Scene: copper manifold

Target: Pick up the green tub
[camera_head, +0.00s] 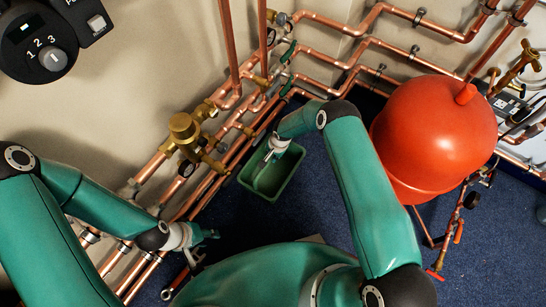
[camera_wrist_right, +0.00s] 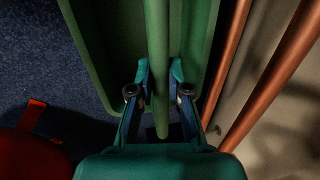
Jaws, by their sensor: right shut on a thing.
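The green tub (camera_head: 248,183) is a rectangular open tray on the blue floor, beside the copper pipes in the head view. My right gripper (camera_head: 272,152) reaches down to its far side. In the right wrist view, my right gripper (camera_wrist_right: 160,92) is shut on a slim green bar of the tub, with the green tub wall (camera_wrist_right: 100,45) behind. Whether the tub touches the floor cannot be told. My left gripper (camera_head: 208,240) is low at left, near the pipes and apart from the tub; its finger opening is unclear.
Copper pipes (camera_head: 228,125) with brass valves (camera_head: 185,128) run along the wall, close to the tub's left. A red round tank (camera_head: 430,135) stands right of my right arm. Blue floor (camera_head: 325,215) is clear between the tub and the tank.

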